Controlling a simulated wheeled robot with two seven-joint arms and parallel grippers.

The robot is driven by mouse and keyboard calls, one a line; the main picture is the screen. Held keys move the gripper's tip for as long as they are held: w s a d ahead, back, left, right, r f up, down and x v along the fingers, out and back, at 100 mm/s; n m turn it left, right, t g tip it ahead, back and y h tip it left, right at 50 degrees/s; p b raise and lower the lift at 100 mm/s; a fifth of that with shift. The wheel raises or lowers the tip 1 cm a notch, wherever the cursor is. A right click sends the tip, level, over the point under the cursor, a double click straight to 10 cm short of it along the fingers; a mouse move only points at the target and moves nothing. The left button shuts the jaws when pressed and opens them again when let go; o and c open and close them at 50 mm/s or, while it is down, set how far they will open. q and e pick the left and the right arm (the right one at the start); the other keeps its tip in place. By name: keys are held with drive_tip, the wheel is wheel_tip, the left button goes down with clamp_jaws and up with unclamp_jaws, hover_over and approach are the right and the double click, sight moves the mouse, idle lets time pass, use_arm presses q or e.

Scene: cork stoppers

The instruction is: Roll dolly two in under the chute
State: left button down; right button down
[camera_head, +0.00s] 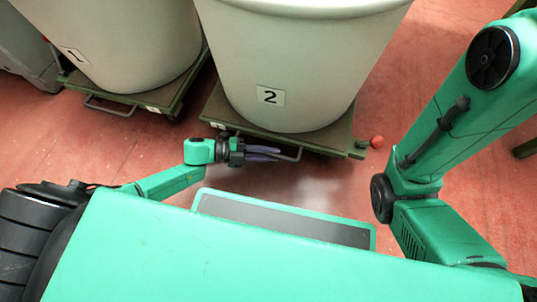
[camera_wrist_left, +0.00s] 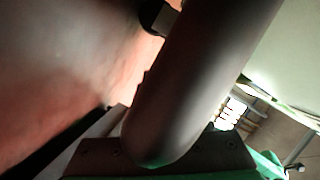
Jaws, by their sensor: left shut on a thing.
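Dolly two (camera_head: 215,110) is a flat olive-green platform under a big pale tub (camera_head: 310,45) with a "2" label (camera_head: 271,96). A thin handle bar (camera_head: 298,154) runs along its near edge. My left gripper (camera_head: 278,154) is at this bar, with its dark fingers shut on it. In the left wrist view a large dark grey rounded shape fills the middle, too close to make out. My right arm shows at the right, but its gripper is out of view. I cannot make out the chute in either view.
Dolly one (camera_head: 165,98) with a tub (camera_head: 120,40) labelled "1" stands close on the left. A grey container (camera_head: 25,45) stands far left. Red floor (camera_head: 400,80) is clear right of dolly two.

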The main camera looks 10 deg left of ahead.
use_arm(q)
drive_tip(key=shift+w+a, duration=0.2)
drive_tip(key=shift+w, duration=0.15)
drive_tip(key=c, duration=0.8)
unclamp_jaws()
drive_tip(key=shift+d, duration=0.1)
drive_tip(key=shift+s, duration=0.1)
drive_tip(key=shift+s+a+r, duration=0.1)
drive_tip(key=shift+a+r, duration=0.05)
drive_tip(key=shift+a, duration=0.15)
drive_tip(key=p+v, duration=0.4)
drive_tip(key=v, duration=1)
